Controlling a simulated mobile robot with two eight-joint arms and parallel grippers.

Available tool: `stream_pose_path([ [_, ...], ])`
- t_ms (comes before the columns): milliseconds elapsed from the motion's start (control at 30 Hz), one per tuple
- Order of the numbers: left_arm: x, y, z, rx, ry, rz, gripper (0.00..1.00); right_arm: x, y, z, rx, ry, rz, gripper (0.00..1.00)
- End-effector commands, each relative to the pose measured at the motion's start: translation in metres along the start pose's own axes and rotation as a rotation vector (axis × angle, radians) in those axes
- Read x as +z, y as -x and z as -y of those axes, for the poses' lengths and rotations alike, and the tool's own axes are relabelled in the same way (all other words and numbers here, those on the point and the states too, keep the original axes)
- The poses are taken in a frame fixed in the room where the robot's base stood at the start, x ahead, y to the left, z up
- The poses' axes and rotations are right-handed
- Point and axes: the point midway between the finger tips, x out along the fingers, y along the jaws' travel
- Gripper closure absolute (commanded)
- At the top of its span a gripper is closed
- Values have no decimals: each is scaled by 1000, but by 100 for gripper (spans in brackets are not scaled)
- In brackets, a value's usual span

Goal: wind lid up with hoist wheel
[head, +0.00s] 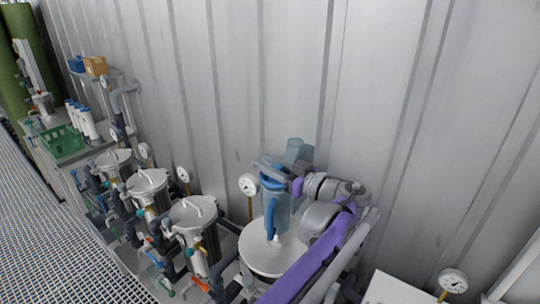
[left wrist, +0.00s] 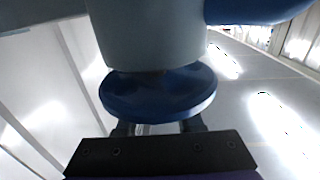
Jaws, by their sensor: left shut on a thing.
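My left gripper (head: 292,184), at the end of my purple and grey arm, is up against the upper part of a translucent blue-grey upright body (head: 282,212) with a darker blue bar on its side. In the left wrist view the gripper is shut on a round dark-blue disc (left wrist: 158,96), which looks like the hoist wheel, under a grey cylinder (left wrist: 150,35). The fingertips are mostly hidden behind the disc. A pale round lid (head: 258,258) lies level below the blue-grey body; my arm covers its right side. I cannot tell whether it is raised. My right gripper is not in view.
Several steel vessels with handled lids (head: 194,210) stand in a row at the left, with pipes and coloured valves. A gauge (head: 249,184) stands close to my gripper. The corrugated wall (head: 300,70) is close behind. A green basket (head: 62,142) sits on a far bench.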

Motion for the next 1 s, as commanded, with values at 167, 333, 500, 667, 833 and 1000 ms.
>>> stream_pose_path([
  [167, -3, 0, 1, -62, 3, -2, 100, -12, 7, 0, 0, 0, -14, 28],
  [333, -1, 0, 2, -89, 1, -1, 100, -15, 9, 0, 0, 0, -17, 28],
  [500, 0, 0, 2, -94, 0, -1, 100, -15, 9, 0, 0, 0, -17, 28],
  [667, 0, 0, 2, -94, 0, -2, 100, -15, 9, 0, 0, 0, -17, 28],
  [833, 0, 0, 2, -94, 0, -2, 47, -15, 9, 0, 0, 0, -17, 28],
  [1000, 0, 0, 3, -94, 0, -1, 34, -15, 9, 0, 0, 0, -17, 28],
])
